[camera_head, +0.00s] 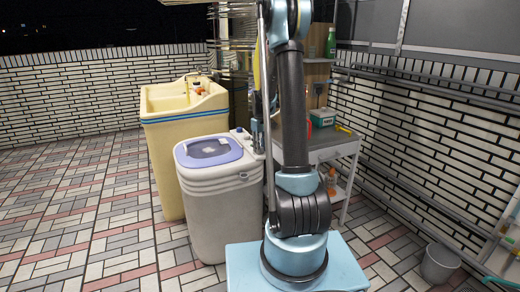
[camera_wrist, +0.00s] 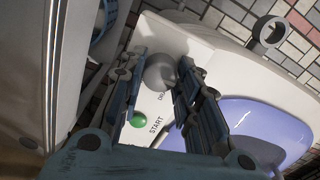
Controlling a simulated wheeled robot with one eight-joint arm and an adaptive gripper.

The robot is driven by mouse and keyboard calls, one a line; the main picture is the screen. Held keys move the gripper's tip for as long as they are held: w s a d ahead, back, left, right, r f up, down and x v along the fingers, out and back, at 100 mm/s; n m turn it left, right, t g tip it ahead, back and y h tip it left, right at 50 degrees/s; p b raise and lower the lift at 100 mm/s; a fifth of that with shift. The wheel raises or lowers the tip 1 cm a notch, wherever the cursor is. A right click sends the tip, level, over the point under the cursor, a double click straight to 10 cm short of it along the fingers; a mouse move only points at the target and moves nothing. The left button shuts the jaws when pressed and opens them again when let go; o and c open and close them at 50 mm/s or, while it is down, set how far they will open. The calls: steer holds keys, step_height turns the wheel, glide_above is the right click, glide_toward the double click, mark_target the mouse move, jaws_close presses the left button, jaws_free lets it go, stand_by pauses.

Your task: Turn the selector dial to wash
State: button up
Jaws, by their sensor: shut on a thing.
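The washing machine (camera_head: 222,208) is off-white with a purple-blue lid and stands left of my arm. Its control panel (camera_wrist: 200,43) shows in the wrist view, with a grey rounded selector dial (camera_wrist: 160,71). My gripper (camera_wrist: 168,66) has one finger on each side of the dial and is shut on it. A green button (camera_wrist: 138,120) marked START lies nearer, between the fingers. A small label beside the dial is partly covered by a finger, so I cannot tell the dial's setting. In the head view, my gripper (camera_head: 257,137) is small at the panel and the dial is hard to make out.
A yellow sink (camera_head: 185,110) stands behind the washer. A grey table (camera_head: 335,143) with a green bottle (camera_head: 331,42) above it is on the right, behind my arm. A grey bucket (camera_head: 439,263) stands by the right wall. The tiled floor at left is clear.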

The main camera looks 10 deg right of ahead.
stand_by(0.3)
steer(key=o, duration=1.1)
step_height(320, 180, up, 12)
steer(key=shift+f, duration=0.1)
